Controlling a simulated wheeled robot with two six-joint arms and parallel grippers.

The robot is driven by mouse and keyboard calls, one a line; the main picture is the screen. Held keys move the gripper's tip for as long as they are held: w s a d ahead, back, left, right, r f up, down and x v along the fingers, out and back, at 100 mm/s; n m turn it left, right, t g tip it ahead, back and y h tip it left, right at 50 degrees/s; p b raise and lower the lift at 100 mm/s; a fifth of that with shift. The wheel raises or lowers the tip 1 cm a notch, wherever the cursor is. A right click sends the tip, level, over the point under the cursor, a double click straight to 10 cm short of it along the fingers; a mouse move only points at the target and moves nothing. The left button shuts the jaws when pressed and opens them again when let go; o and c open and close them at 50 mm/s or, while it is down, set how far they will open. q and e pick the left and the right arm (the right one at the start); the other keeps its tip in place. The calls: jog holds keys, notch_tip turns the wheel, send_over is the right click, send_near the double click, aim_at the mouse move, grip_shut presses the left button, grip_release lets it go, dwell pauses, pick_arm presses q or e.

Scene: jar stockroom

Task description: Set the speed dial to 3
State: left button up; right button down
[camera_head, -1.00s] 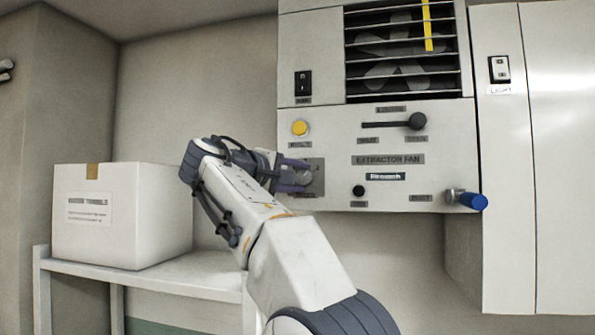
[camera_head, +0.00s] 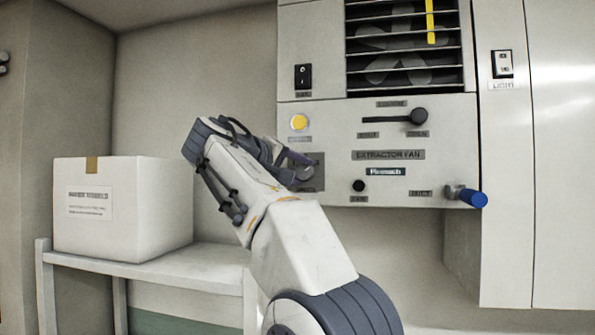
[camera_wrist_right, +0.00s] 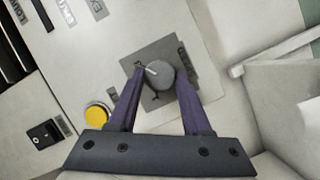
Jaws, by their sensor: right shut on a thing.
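The speed dial (camera_wrist_right: 159,75) is a round grey knob with a white pointer line, on a dark grey square plate (camera_wrist_right: 150,48) with small markings that I cannot read. In the head view the plate (camera_head: 318,184) sits at the panel's lower left, partly hidden by my gripper. My right gripper (camera_head: 305,168) reaches it from the left and is shut on the dial. In the right wrist view the two purple-grey fingers of the gripper (camera_wrist_right: 155,90) lie on either side of the knob. My left gripper is not in view.
The extractor fan panel (camera_head: 440,150) also carries a yellow button (camera_head: 299,122), a black rocker switch (camera_head: 303,77), a slider lever (camera_head: 418,116), a small black knob (camera_head: 358,186) and a blue-ended handle (camera_head: 473,197). A white box (camera_head: 120,210) stands on a shelf (camera_head: 185,270) at left.

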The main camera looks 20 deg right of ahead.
jog(key=shift+c, duration=1.8)
grip_release()
jog(key=shift+a, duration=0.15)
jog(key=v, duration=1)
jog(key=shift+s+a, duration=0.1)
